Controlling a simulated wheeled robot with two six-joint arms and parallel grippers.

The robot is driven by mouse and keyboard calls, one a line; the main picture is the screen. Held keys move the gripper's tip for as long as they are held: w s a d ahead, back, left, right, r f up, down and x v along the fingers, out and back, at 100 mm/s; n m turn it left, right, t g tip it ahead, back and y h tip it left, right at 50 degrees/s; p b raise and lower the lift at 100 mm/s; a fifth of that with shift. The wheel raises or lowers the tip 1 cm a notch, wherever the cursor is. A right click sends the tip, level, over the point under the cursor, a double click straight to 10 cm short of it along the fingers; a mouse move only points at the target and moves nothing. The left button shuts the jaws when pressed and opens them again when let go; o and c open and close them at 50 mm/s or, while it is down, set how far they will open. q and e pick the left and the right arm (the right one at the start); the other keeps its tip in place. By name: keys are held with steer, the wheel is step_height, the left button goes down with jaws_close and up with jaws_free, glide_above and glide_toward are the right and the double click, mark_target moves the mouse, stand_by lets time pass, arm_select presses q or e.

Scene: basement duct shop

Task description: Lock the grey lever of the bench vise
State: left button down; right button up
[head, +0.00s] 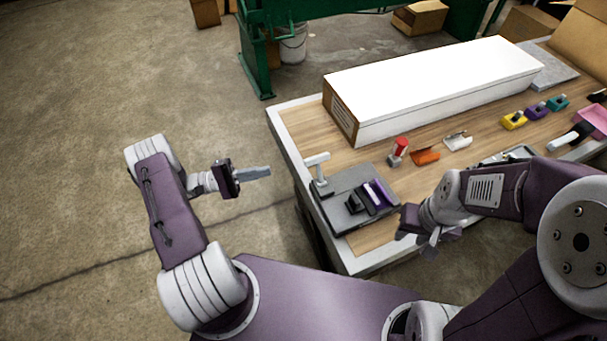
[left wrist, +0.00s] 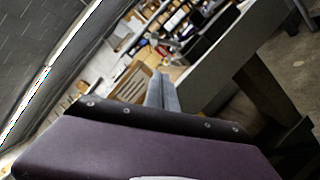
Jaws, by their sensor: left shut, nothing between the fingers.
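The bench vise (head: 356,204) sits on a dark plate at the near left corner of the workbench. Its grey lever (head: 318,168) stands up at the plate's left side, with a light crossbar at the top. A purple piece (head: 376,193) shows by the dark jaws. My left gripper (head: 268,171) is shut and empty, left of the lever, apart from it, and off the bench edge. Its closed fingers (left wrist: 162,90) also show in the left wrist view; the vise cannot be made out there. My right gripper (head: 428,245) hangs near the front edge, right of the vise; its finger gap is unclear.
A long white box (head: 430,85) lies across the back of the workbench (head: 300,128). A red-topped item (head: 400,147), an orange piece (head: 425,156) and several coloured blocks lie before it. A pink bin (head: 594,120) is at right. The floor left of the bench is clear.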

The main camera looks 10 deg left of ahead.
mark_target(319, 172)
arm_select(q)
steer(key=shift+a, duration=0.2)
